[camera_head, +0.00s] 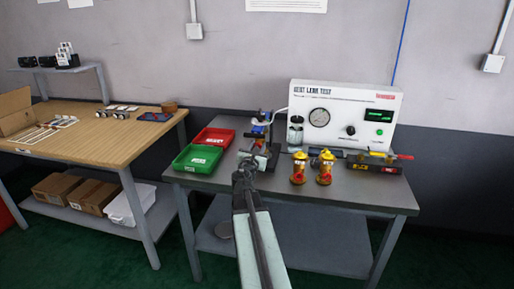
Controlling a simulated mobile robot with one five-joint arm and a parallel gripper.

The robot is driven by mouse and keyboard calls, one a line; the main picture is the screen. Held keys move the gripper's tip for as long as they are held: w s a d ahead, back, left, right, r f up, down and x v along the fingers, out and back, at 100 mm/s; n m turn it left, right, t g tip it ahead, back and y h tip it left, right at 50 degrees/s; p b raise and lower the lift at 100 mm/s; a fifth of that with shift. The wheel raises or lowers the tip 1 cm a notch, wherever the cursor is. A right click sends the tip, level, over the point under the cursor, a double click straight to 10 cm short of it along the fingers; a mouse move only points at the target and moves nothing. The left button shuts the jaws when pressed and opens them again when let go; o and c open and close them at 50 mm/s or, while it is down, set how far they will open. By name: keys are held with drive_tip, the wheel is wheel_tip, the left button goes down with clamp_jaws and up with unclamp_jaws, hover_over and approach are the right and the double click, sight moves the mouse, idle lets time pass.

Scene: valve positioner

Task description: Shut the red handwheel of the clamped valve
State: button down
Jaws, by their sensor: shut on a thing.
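The clamped valve (260,131) stands upright at the left-middle of the grey bench, a small cluster of blue, white and dark parts. My arm reaches up to it from the bottom of the picture. My gripper (252,158) is at the valve's front, small in this view, and shut on a part of it. That part appears to be the red handwheel, but my gripper and arm mostly hide it. How far the wheel is turned cannot be seen.
Two yellow-and-red fittings (325,168) stand right of the valve. A white seat leak test unit (345,117) is behind, with a red-and-yellow tool (380,157) at right. Green (196,159) and red (213,138) trays lie left. A wooden table (100,133) stands further left.

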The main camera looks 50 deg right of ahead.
drive_tip(key=shift+w+a+m, duration=0.1)
drive_tip(key=shift+m, duration=0.8)
drive_tip(key=c, duration=1.1)
unclamp_jaws()
drive_tip(key=shift+o, duration=0.2)
